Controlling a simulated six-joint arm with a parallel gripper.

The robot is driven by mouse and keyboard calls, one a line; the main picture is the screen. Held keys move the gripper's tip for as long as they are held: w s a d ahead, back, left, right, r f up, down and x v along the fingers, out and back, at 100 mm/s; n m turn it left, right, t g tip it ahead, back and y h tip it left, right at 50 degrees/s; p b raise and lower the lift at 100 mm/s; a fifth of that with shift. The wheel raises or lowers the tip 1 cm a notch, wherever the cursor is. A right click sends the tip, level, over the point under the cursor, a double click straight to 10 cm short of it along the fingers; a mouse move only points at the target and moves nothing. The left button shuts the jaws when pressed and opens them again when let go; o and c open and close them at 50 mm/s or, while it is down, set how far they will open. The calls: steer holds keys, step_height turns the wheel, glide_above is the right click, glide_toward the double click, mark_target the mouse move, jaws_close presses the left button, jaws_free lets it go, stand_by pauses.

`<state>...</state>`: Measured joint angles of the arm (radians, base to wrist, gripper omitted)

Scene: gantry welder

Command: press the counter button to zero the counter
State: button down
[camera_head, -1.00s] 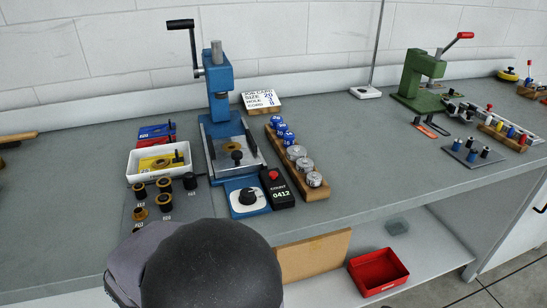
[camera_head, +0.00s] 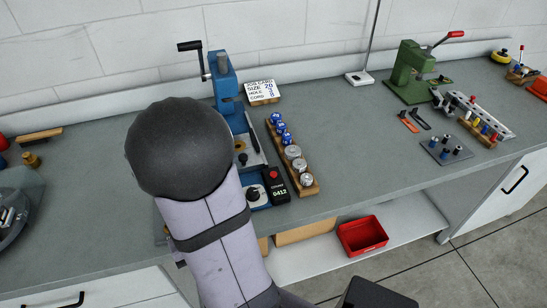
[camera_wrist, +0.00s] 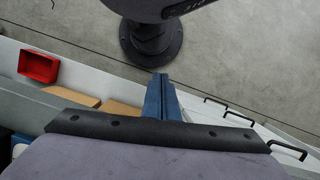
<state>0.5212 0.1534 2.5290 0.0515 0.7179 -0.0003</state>
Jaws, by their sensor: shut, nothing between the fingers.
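The counter (camera_head: 281,197) is a small black box at the front of the bench, right of the blue press base. Its display reads 0412. The counter button (camera_head: 273,174) is red, on the counter's top face, and uncovered. In the head view my arm stands left of the counter, and its dark rounded joint covers part of the press; my gripper is hidden there. In the wrist view my gripper (camera_wrist: 160,76) shows as two blue fingers shut together with nothing between them. They point over the bench front and floor; the counter is not identifiable in that view.
The blue press (camera_head: 226,80) stands behind the counter. A wooden rack (camera_head: 309,189) of blue and silver pieces is close on its right. A dial unit (camera_head: 256,197) is close on its left. A red bin (camera_head: 362,236) is on the lower shelf.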

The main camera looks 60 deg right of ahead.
steer(key=w+d+r+m+t+y+p, duration=0.1)
steer(key=w+d+r+m+p, duration=0.15)
steer(key=r+p, duration=0.35)
steer(key=w+d+r+m+t+p, duration=0.1)
steer(key=d+r+m+p, duration=0.1)
steer(key=r+m+p, duration=0.35)
steer(key=w+d+m+h+p, duration=0.1)
steer(key=d+m, duration=0.1)
steer(key=d, duration=0.2)
steer(key=w+d+f+m+t+h+p, duration=0.1)
steer(key=w+d+m+h, duration=0.1)
steer(key=d, duration=0.2)
steer(key=w+d+m+t+h+p, duration=0.1)
steer(key=d, duration=0.3)
steer(key=shift+w+d+f+m+h+p, duration=0.15)
steer(key=shift+f+m+h+p, duration=0.15)
steer(key=shift+m+p, duration=0.1)
steer(key=d+r+m+h, duration=0.2)
steer(key=d+m+h, duration=0.15)
steer(key=d, duration=0.35)
step_height(320, 180, up, 5)
steer(key=m+g+h, duration=0.3)
steer(key=m+h, duration=0.1)
steer(key=m, duration=0.1)
glide_above(273, 175)
steer(key=shift+w+a+r, duration=0.15)
steer(key=shift+w+a, duration=0.05)
steer(key=shift+a, duration=0.15)
